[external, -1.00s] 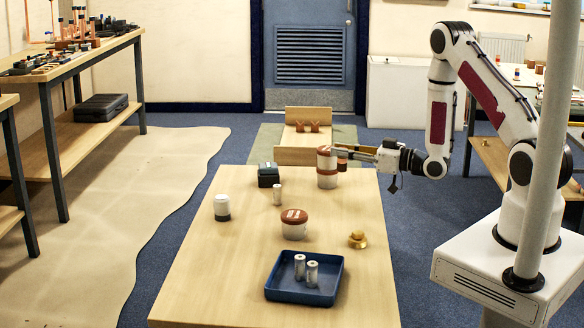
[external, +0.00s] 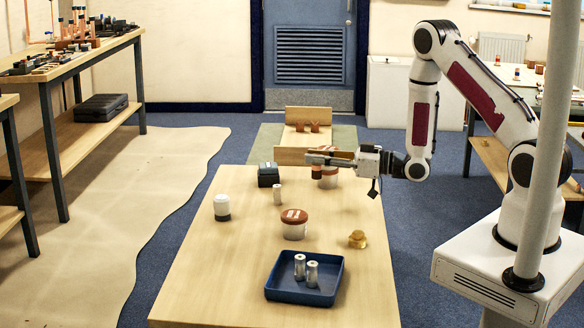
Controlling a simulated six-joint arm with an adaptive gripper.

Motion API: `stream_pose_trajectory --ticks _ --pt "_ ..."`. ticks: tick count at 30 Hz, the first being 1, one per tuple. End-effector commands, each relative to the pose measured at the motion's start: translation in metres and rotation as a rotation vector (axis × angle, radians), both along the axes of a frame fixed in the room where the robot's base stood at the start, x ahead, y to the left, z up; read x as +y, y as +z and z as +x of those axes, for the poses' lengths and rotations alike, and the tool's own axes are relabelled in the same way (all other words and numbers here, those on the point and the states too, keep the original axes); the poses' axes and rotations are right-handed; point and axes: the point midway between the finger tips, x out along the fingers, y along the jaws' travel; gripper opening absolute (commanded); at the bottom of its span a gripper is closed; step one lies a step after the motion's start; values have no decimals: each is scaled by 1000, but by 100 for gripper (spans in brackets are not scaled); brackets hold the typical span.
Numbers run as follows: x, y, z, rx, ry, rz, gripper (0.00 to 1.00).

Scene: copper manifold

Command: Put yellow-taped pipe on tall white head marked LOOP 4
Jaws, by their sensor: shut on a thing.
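A tall white head with reddish-brown bands (external: 329,182) stands near the far right of the table. Its upper part is hidden by my gripper (external: 318,159), and no LOOP 4 lettering can be read. My gripper reaches in level from the right, over this head. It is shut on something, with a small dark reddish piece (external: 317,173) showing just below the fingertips. I cannot make out yellow tape, or tell whether the piece touches the head. A shorter white head with a brown marked top (external: 294,223) stands nearer the camera.
On the table (external: 215,285) are a dark box (external: 268,175), a small pale cylinder (external: 277,194), a white cylinder with a black base (external: 222,207) and a brass fitting (external: 357,239). A blue tray (external: 335,290) holds two silvery cylinders (external: 312,273). The front left is clear.

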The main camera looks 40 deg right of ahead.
Motion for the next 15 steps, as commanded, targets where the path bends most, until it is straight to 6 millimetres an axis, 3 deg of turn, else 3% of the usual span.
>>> stream_pose_trajectory --ticks 3,15 --pt "29 5 5 -2 34 -1 0" --pt "111 19 31 -2 60 0 0"
